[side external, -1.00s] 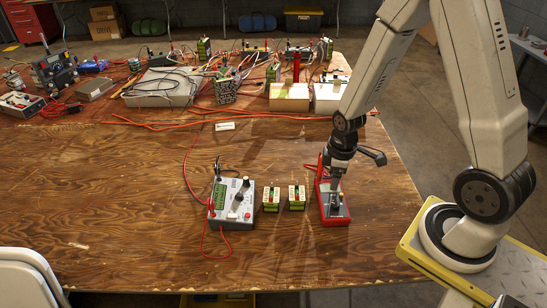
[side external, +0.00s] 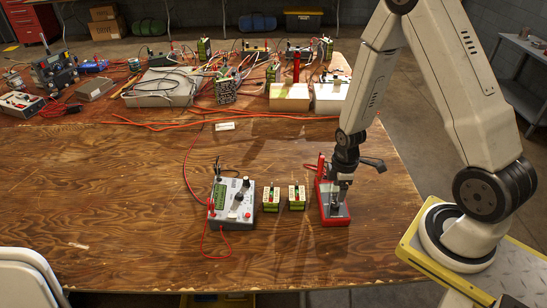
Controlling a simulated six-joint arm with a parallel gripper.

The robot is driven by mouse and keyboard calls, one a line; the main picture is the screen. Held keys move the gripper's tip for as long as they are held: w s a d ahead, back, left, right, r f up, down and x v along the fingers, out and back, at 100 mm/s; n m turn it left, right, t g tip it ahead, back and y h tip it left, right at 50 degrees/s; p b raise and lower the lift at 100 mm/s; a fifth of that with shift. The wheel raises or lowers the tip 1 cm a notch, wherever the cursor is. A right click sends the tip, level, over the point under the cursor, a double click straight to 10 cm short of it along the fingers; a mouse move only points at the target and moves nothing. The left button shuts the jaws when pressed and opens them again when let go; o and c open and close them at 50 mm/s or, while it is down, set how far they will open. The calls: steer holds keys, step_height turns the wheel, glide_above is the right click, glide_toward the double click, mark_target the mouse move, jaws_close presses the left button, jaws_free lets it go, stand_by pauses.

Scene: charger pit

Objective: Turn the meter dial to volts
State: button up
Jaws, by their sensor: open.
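The meter (side external: 232,203) is a grey box with a green screen, a dark dial (side external: 240,198) and a red button, standing on the wooden table left of centre. The dial's setting is too small to read. My gripper (side external: 337,205) points down over the red-based device (side external: 334,218) with a grey top, right of the meter. It is open, with its fingers low at the device's top. I cannot tell whether they touch it. The meter is well to the left of my gripper.
Two small green modules (side external: 271,199) and (side external: 296,197) stand between the meter and the red device. Red leads run from the meter's left side. Boxes, instruments and red cables crowd the back of the wooden table (side external: 110,190). Its front left is mostly clear.

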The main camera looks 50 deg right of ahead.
mark_target(336, 204)
steer(key=shift+f, duration=3.1)
jaws_close()
